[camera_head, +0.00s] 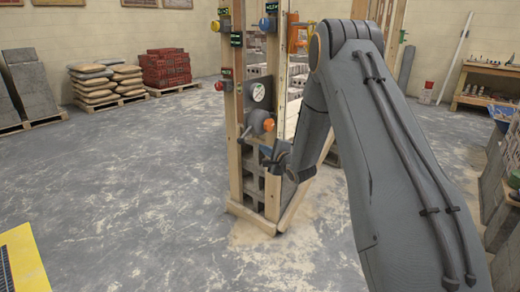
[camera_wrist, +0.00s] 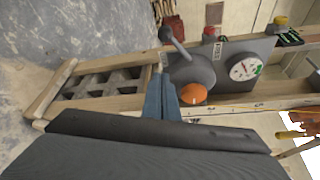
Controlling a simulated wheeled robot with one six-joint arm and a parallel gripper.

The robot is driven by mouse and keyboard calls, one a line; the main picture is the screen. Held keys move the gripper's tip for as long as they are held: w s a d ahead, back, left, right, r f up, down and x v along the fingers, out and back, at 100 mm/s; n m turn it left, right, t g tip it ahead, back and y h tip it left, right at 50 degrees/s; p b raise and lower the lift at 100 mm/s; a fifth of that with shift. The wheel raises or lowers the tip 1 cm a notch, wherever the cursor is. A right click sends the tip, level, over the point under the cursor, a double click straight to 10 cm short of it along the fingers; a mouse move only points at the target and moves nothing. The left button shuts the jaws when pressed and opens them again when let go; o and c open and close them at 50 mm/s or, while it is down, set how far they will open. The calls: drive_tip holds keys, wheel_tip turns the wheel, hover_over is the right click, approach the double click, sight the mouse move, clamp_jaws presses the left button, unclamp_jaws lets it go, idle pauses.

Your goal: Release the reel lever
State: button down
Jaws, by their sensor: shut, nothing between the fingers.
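The reel (camera_head: 258,118) is a grey drum mounted on a wooden post frame, with an orange knob (camera_head: 268,125) on it. In the wrist view the reel body (camera_wrist: 198,70) has a grey lever (camera_wrist: 178,44) with a rounded end, angled up and to the left. The orange knob (camera_wrist: 193,94) lies just right of my fingers. My gripper (camera_wrist: 161,78) is shut and empty, its blue-grey fingers beside the reel's left side. In the head view my gripper (camera_head: 268,152) is just below the reel. I cannot tell whether it touches the reel or lever.
A round gauge (camera_wrist: 243,69) sits on a plate beside the reel. The wooden frame (camera_head: 236,185) holds grey blocks (camera_head: 251,160). Red (camera_head: 226,85) and yellow (camera_head: 224,12) buttons are on the posts. The floor left of the frame is open.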

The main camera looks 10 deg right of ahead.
drive_tip(key=x, duration=0.8)
drive_tip(key=shift+s+a+r, duration=0.35)
drive_tip(key=shift+s+a, duration=0.15)
drive_tip(key=shift+a, duration=0.3)
drive_tip(key=shift+s+a+r, duration=0.35)
drive_tip(key=shift+s+a, duration=0.1)
drive_tip(key=shift+a, duration=0.35)
